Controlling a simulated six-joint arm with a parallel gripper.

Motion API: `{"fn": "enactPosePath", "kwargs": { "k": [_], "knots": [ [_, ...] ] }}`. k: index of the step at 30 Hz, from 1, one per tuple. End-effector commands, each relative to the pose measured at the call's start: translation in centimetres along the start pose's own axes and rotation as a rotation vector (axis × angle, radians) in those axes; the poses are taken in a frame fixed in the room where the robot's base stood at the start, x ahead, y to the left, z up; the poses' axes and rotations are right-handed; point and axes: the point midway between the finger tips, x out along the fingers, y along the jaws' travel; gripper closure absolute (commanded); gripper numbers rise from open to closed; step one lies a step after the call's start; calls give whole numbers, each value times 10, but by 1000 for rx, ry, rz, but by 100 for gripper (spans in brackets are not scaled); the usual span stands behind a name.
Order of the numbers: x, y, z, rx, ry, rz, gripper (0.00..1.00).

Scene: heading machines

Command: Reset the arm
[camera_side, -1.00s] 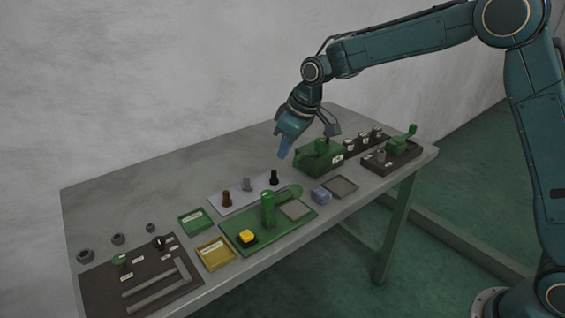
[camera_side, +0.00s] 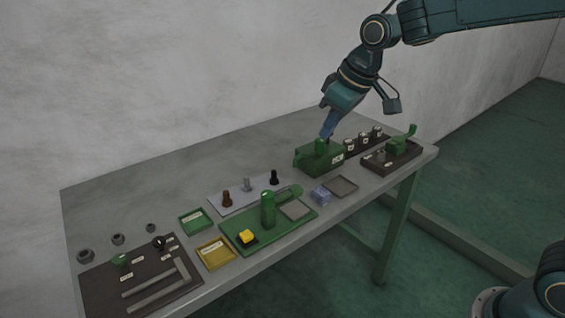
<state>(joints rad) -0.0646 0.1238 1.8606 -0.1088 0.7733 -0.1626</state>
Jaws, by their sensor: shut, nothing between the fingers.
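My gripper (camera_side: 327,131) is above the back right part of the table, pointing down. Its blue fingers are shut with nothing between them. The fingertips are close to the top of a green machine block (camera_side: 318,160) with a green knob; whether they touch it I cannot tell.
The grey table (camera_side: 160,174) holds a green board (camera_side: 254,251) with a yellow button, green (camera_side: 195,220) and yellow (camera_side: 215,253) trays, and a blue cube (camera_side: 320,195). A dark board with a green lever (camera_side: 402,142) stands at the right. The table's back left is clear.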

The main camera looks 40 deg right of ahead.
Motion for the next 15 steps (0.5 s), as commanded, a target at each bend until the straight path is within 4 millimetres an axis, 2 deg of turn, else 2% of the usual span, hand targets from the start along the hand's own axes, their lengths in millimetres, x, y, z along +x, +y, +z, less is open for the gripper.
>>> {"fn": "enactPosePath", "kwargs": {
  "k": [1, 6, 15],
  "knots": [
    [-12, 0, 9, 12, 8, 7, 100],
    [-42, -4, 41, 53, 20, 25, 100],
    [-82, -11, 103, 128, 45, 58, 100]
  ]
}}
